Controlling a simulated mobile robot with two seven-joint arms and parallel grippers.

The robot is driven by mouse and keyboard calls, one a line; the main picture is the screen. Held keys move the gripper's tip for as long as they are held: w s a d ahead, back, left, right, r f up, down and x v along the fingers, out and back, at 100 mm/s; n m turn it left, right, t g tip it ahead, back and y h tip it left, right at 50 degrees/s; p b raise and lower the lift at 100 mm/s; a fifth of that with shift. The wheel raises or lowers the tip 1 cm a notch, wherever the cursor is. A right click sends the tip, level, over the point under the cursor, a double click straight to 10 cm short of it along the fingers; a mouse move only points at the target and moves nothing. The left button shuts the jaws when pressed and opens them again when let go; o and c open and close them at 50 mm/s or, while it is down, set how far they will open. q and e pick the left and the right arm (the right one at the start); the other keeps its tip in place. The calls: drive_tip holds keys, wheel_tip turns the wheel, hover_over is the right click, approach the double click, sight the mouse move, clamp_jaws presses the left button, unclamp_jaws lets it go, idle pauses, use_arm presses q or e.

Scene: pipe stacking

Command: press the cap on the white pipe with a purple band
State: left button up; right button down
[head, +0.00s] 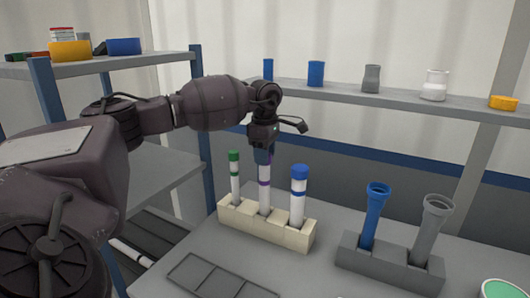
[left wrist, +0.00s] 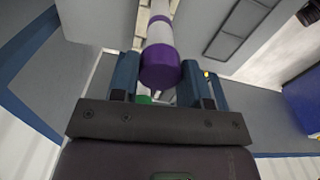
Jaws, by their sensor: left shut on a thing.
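The white pipe with a purple band (head: 264,197) stands upright in the middle slot of the cream rack (head: 284,237). My left gripper (head: 263,157) is directly above it, pointing down, with its fingers around the pipe's top. In the left wrist view, the purple cap (left wrist: 160,70) lies between the blue fingertips of my left gripper (left wrist: 157,78), which is shut on it. The white pipe (left wrist: 159,36) runs on from the cap there with no clear gap. The fingers hide most of the cap in the head view. My right gripper is not in view.
A green-capped pipe (head: 235,180) and a blue-capped pipe (head: 298,197) stand close on either side in the same rack. A grey holder (head: 388,264) with blue and grey pipes stands at right. An empty grey tray (head: 215,278) lies in front. A shelf (head: 400,101) runs behind.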

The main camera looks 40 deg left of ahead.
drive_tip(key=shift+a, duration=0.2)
use_arm(q)
drive_tip(key=o, duration=1.4)
drive_tip(key=shift+c, duration=0.2)
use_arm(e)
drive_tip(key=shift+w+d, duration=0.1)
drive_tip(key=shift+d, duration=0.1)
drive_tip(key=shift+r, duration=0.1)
use_arm(q)
drive_tip(key=shift+r+p, duration=0.35)
drive_tip(key=shift+r, duration=0.75)
drive_tip(key=shift+r+p, duration=0.65)
drive_tip(key=shift+r, duration=1.7)
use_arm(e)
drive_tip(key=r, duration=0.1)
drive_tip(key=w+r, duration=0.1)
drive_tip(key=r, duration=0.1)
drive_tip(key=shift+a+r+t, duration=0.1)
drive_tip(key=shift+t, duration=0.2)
